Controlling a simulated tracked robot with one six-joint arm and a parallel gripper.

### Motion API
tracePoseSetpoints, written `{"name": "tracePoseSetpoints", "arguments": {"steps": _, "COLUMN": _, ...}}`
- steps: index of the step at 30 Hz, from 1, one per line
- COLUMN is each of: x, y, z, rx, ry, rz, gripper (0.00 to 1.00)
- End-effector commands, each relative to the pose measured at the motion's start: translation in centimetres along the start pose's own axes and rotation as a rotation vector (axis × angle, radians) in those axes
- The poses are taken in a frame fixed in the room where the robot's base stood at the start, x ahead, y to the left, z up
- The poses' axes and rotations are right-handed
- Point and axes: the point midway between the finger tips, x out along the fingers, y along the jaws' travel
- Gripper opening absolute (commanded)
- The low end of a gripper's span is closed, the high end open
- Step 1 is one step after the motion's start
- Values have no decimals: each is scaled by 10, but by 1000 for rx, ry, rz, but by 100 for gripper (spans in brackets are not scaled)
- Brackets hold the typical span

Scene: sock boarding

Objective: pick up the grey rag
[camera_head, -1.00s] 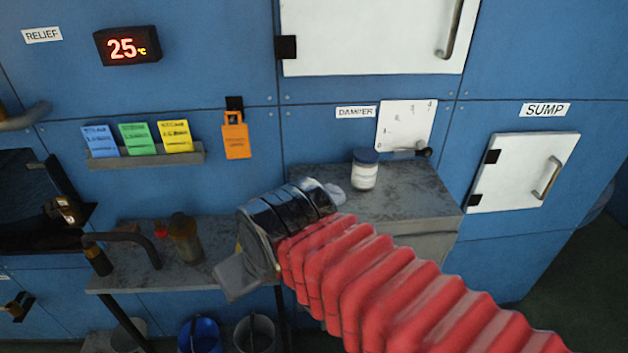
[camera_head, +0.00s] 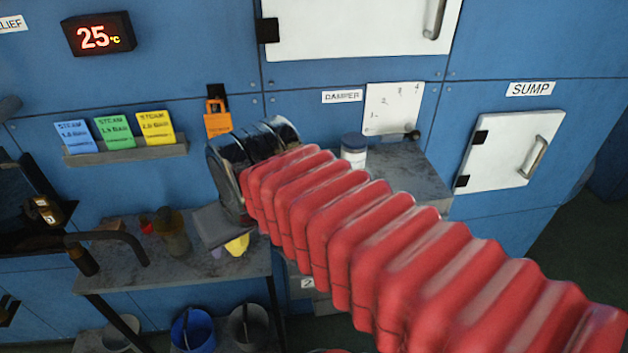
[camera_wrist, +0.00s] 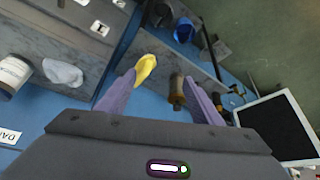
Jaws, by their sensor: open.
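The grey rag (camera_wrist: 62,73) is a small crumpled pale grey cloth. In the wrist view it lies on the grey cabinet top (camera_wrist: 85,50), beside a white jar (camera_wrist: 14,72). In the head view my arm hides it. My gripper (camera_wrist: 160,79) is open, with two purple fingers apart and nothing seen held between them. The rag is to the left of both fingers in the wrist view.
A yellow cloth (camera_wrist: 145,68) lies near the left fingertip in the wrist view and also shows on the bench (camera_head: 237,246). A brown bottle (camera_head: 174,235) and a bent dark pipe (camera_head: 110,238) are to its left. The jar (camera_head: 353,150) stands on the cabinet. Buckets (camera_head: 193,329) are below.

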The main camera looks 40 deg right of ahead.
Motion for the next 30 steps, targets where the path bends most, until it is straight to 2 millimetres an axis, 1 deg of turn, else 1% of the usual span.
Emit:
{"name": "tracePoseSetpoints", "arguments": {"steps": 1, "x": -3, "y": 14, "z": -11, "rx": 38, "ry": -8, "rz": 19, "gripper": 64}}
{"name": "tracePoseSetpoints", "arguments": {"steps": 3, "x": -7, "y": 32, "z": -25, "rx": 85, "ry": -15, "rz": 43, "gripper": 68}}
{"name": "tracePoseSetpoints", "arguments": {"steps": 5, "x": -11, "y": 49, "z": -36, "rx": 127, "ry": -24, "rz": 64, "gripper": 73}}
{"name": "tracePoseSetpoints", "arguments": {"steps": 9, "x": -20, "y": 92, "z": -58, "rx": 222, "ry": -42, "rz": 109, "gripper": 83}}
{"name": "tracePoseSetpoints", "arguments": {"steps": 11, "x": -24, "y": 112, "z": -66, "rx": 263, "ry": -48, "rz": 127, "gripper": 87}}
{"name": "tracePoseSetpoints", "arguments": {"steps": 13, "x": -29, "y": 135, "z": -74, "rx": 311, "ry": -57, "rz": 148, "gripper": 92}}
{"name": "tracePoseSetpoints", "arguments": {"steps": 15, "x": -34, "y": 157, "z": -79, "rx": 356, "ry": -64, "rz": 167, "gripper": 92}}
{"name": "tracePoseSetpoints", "arguments": {"steps": 18, "x": -40, "y": 183, "z": -85, "rx": 404, "ry": -72, "rz": 188, "gripper": 92}}
{"name": "tracePoseSetpoints", "arguments": {"steps": 21, "x": -44, "y": 199, "z": -87, "rx": 433, "ry": -77, "rz": 200, "gripper": 92}}
{"name": "tracePoseSetpoints", "arguments": {"steps": 23, "x": -45, "y": 204, "z": -87, "rx": 442, "ry": -79, "rz": 204, "gripper": 92}}
{"name": "tracePoseSetpoints", "arguments": {"steps": 30, "x": -45, "y": 206, "z": -87, "rx": 445, "ry": -80, "rz": 205, "gripper": 92}}
